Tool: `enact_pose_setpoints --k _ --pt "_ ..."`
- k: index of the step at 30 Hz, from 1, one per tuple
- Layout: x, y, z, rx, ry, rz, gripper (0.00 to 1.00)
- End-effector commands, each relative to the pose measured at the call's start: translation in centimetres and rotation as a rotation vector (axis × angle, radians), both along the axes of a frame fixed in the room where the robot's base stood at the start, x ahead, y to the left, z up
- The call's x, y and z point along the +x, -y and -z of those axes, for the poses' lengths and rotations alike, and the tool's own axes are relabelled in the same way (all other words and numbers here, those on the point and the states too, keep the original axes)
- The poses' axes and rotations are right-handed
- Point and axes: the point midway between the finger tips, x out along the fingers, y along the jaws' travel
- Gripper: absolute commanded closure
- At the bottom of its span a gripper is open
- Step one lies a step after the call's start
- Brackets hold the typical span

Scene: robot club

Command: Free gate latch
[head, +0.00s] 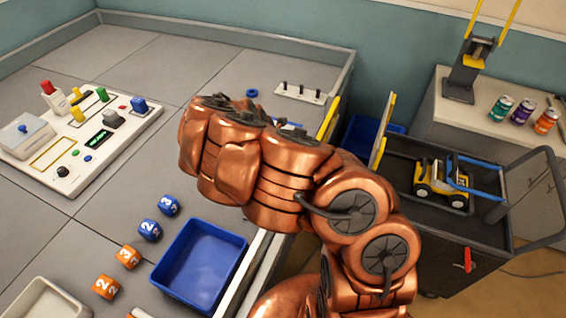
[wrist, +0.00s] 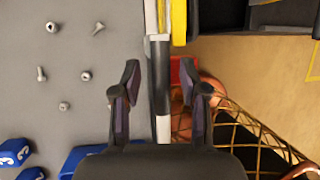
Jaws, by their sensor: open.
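In the wrist view my gripper (wrist: 160,82) is open, its two dark fingers apart on either side of a narrow rail (wrist: 162,128) with a dark grey section (wrist: 159,75). Nothing is held. A yellow gate edge (wrist: 179,22) stands at the rail's right side, beyond the fingertips. A red piece (wrist: 184,68) lies just right of the rail, partly hidden by the right finger; I cannot tell whether it is the latch. In the head view two yellow-edged gate panels (head: 383,130) (head: 330,118) show beyond my arm, which hides the gripper's fingertips and the latch area.
Several loose screws (wrist: 85,76) lie left of the rail. A blue tray (head: 201,266) and numbered cubes (head: 150,229) are on the walled table. A dark cart (head: 430,218) with a yellow toy vehicle (head: 441,183) stands right of the gate. A bench with cans (head: 523,110) is behind.

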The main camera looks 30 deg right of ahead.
Motion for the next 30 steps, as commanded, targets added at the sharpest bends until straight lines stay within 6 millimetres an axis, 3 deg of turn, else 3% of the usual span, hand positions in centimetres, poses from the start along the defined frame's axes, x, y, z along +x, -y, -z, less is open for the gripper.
enact_pose_setpoints --k 8,24,30 --pt "-0.1 -1.0 -2.3 -0.002 0.004 -0.002 0.57" --pt "-1.0 -4.1 -9.3 -0.001 0.006 -0.002 0.57" --pt "-1.3 -4.7 -10.5 0.000 0.000 0.000 0.57"
